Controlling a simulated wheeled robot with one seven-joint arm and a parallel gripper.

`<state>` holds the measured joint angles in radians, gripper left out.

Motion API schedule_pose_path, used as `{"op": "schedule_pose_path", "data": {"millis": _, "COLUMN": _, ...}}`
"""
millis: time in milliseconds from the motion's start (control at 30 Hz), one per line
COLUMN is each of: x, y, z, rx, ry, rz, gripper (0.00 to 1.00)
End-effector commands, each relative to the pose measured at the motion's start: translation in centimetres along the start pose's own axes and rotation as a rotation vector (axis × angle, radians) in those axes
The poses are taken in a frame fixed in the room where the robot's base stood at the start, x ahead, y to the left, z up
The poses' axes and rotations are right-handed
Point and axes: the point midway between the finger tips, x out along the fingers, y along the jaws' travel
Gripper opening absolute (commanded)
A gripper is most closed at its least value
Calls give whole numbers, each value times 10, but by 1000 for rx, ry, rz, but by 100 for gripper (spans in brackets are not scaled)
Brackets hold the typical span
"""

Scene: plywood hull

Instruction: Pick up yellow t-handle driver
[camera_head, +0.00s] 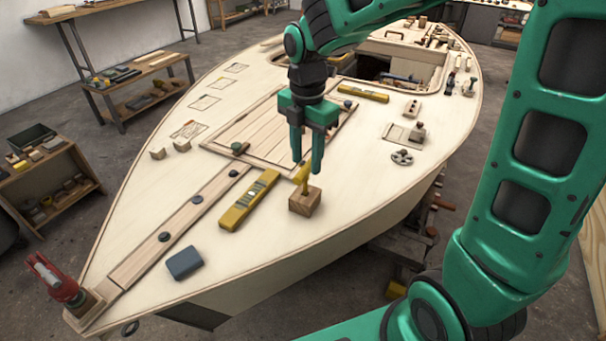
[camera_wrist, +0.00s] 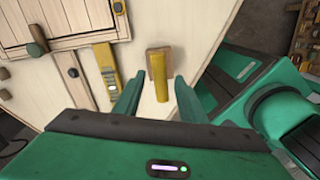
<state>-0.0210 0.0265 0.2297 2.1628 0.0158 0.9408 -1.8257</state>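The yellow t-handle driver (camera_head: 304,179) stands in a small wooden block (camera_head: 305,202) on the pale deck. My gripper (camera_head: 307,165) is directly above the block, pointing down, with its fingers at the height of the driver's yellow handle. In the wrist view the yellow handle (camera_wrist: 160,82) lies between the two spread green fingers of my gripper (camera_wrist: 152,92), with a gap on each side. The fingers are open and hold nothing. The driver's lower part is mostly hidden in the block.
A yellow level (camera_head: 248,200) lies left of the block, and a dark blue block (camera_head: 184,263) lies nearer the bow. A red clamp (camera_head: 55,281) sits at the bow tip. A grey handwheel (camera_head: 402,157) is to the right. Bare deck surrounds the wooden block.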

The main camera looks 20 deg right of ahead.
Motion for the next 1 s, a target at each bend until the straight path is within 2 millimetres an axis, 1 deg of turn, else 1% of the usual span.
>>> {"op": "schedule_pose_path", "data": {"millis": 133, "x": 13, "y": -1, "z": -1, "rx": 0, "ry": 1, "rz": -3, "gripper": 38}}
{"op": "schedule_pose_path", "data": {"millis": 300, "x": 38, "y": -1, "z": -3, "rx": 0, "ry": 2, "rz": -3, "gripper": 38}}
{"op": "schedule_pose_path", "data": {"millis": 400, "x": 48, "y": -1, "z": -3, "rx": 1, "ry": 1, "rz": -2, "gripper": 38}}
{"op": "schedule_pose_path", "data": {"millis": 500, "x": 52, "y": 0, "z": -3, "rx": 1, "ry": 0, "rz": -1, "gripper": 38}}
{"op": "schedule_pose_path", "data": {"millis": 700, "x": 52, "y": 0, "z": -3, "rx": 1, "ry": 0, "rz": 0, "gripper": 38}}
{"op": "schedule_pose_path", "data": {"millis": 733, "x": 52, "y": 0, "z": -3, "rx": 1, "ry": 0, "rz": 0, "gripper": 35}}
{"op": "schedule_pose_path", "data": {"millis": 767, "x": 52, "y": 0, "z": -3, "rx": 1, "ry": 0, "rz": 0, "gripper": 28}}
{"op": "schedule_pose_path", "data": {"millis": 800, "x": 52, "y": 0, "z": -3, "rx": 1, "ry": 0, "rz": 0, "gripper": 18}}
{"op": "schedule_pose_path", "data": {"millis": 867, "x": 52, "y": 0, "z": -3, "rx": 1, "ry": 0, "rz": 0, "gripper": 4}}
{"op": "schedule_pose_path", "data": {"millis": 900, "x": 52, "y": 0, "z": -3, "rx": 1, "ry": 0, "rz": 0, "gripper": 0}}
{"op": "schedule_pose_path", "data": {"millis": 1000, "x": 52, "y": 0, "z": -3, "rx": 1, "ry": 0, "rz": 0, "gripper": 0}}
